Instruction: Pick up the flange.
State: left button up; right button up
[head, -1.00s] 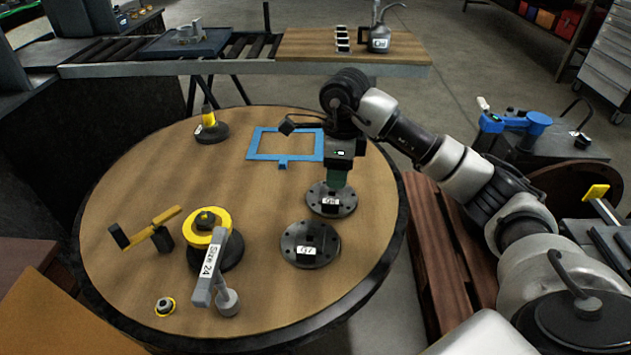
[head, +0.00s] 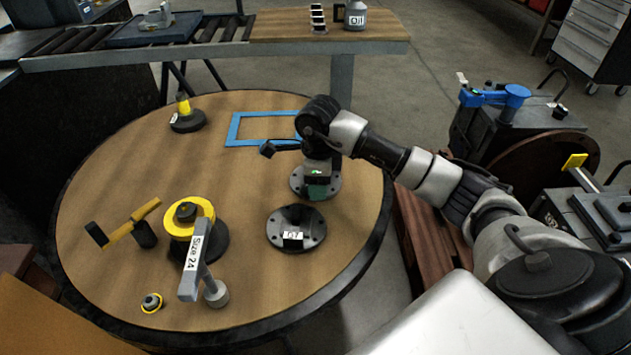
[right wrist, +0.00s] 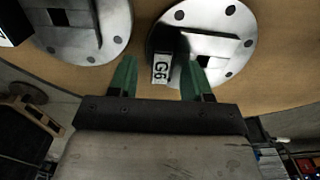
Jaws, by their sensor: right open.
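A dark round flange with bolt holes (head: 334,187) lies on the round wooden table, partly hidden under my right gripper (head: 318,190). In the right wrist view this flange (right wrist: 230,50) shows a raised part and a white tag that seems to read G6. My right gripper (right wrist: 159,78) is open, its green fingers on either side of the tag; I cannot tell whether they touch the flange. A second flange (head: 285,218), with a tag like 07, lies nearer on the table and shows at the upper left of the wrist view (right wrist: 112,22). My left gripper is out of view.
The table (head: 110,190) also holds a blue frame (head: 234,128), a yellow-black part (head: 183,227), a Size 24 tool (head: 190,285), a yellow-handled tool (head: 147,208) and a small yellow ring (head: 152,302). A conveyor (head: 205,35) stands behind.

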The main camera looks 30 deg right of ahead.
jog(key=shift+f, duration=0.1)
grip_shut()
dwell(0.4)
